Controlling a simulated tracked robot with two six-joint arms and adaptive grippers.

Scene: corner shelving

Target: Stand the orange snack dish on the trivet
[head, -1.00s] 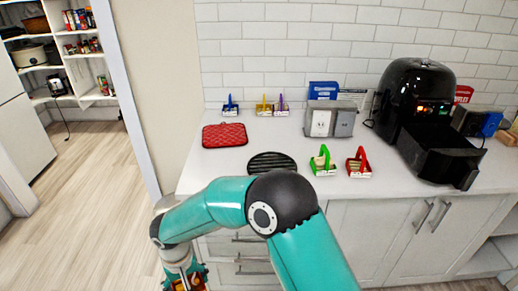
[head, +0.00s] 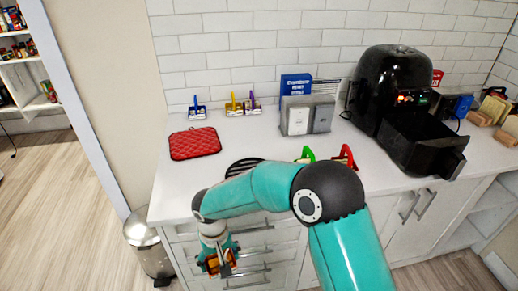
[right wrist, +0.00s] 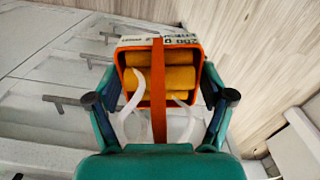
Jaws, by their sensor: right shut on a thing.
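The orange snack dish (right wrist: 200,78) is a small square orange box with a strap handle, holding yellow-orange rolls and a printed white card. In the head view the dish (head: 212,264) hangs low in my right gripper (head: 219,258), in front of the drawers and below the counter top. The trivet (head: 240,166), a black ribbed round piece, lies on the counter behind my right arm, which hides part of it. My left gripper is not in view.
A red quilted pad (head: 195,144) lies left of the trivet. Green-handled (head: 306,154) and red-handled (head: 346,156) dishes stand to its right, partly hidden. A toaster (head: 306,115) and black air fryer (head: 395,85) with its drawer out stand behind. A metal bin (head: 148,240) is on the floor.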

